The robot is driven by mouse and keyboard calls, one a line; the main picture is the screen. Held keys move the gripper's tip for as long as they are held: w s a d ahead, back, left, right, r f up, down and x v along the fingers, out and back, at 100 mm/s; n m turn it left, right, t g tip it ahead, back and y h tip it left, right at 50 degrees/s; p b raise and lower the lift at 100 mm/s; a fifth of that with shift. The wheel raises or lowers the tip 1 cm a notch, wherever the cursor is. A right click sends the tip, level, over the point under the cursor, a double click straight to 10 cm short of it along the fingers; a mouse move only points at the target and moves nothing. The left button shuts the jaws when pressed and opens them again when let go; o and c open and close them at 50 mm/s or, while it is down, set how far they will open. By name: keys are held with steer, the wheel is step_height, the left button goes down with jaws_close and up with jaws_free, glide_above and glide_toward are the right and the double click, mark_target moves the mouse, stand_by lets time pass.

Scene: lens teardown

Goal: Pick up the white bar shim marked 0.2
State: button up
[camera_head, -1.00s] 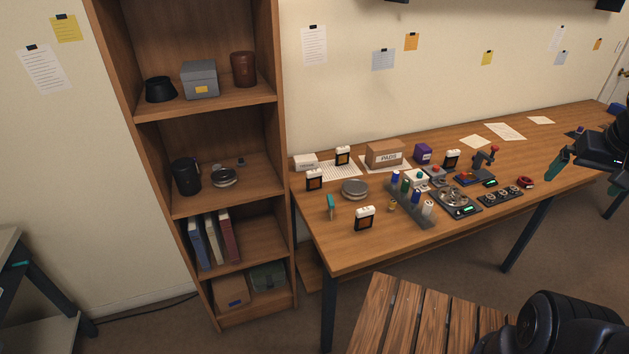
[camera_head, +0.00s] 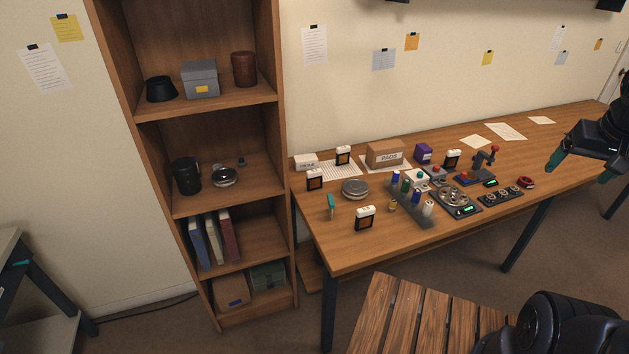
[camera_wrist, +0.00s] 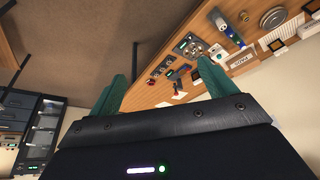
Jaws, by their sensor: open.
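I cannot pick out a white bar shim marked 0.2; no such mark is legible in either view. Several small black-and-white blocks stand on the workbench (camera_head: 540,140), among them one at the front (camera_head: 364,218), one at the left (camera_head: 314,180), one at the back (camera_head: 343,156) and one farther right (camera_head: 452,159). Their lettering is too small to read. My gripper (camera_head: 583,168) is at the right, apart from these blocks, with its teal fingers spread and nothing between them. The same fingers show in the wrist view (camera_wrist: 160,78), with floor and bench edge beyond.
A cardboard box (camera_head: 385,154), a purple box (camera_head: 423,152), a round metal disc (camera_head: 355,189), a grey rack of small bottles (camera_head: 410,206) and dark trays (camera_head: 459,202) crowd the bench. A shelf unit (camera_head: 285,120) stands left; a slatted stool (camera_head: 400,318) stands in front.

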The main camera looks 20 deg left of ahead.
steer(key=w+a+r+n, duration=0.1)
steer(key=w+a+r, duration=0.1)
steer(key=w+a, duration=0.5)
steer(key=w+a+f+n+g, duration=0.1)
steer(key=w+a+n+g, duration=0.15)
steer(key=w+a, duration=1.1)
steer(key=n+g, duration=0.2)
steer(key=n, duration=0.3)
glide_above(314, 171)
step_height(314, 171, down, 29)
steer(key=shift+f, duration=0.1)
step_height(314, 171, down, 5)
steer(key=shift+f, duration=0.2)
steer(key=shift+w+f, duration=0.15)
steer(key=shift+f, duration=1.25)
steer(key=shift+w+f, duration=0.1)
steer(key=shift+f, duration=1.25)
steer(key=c, duration=1.1)
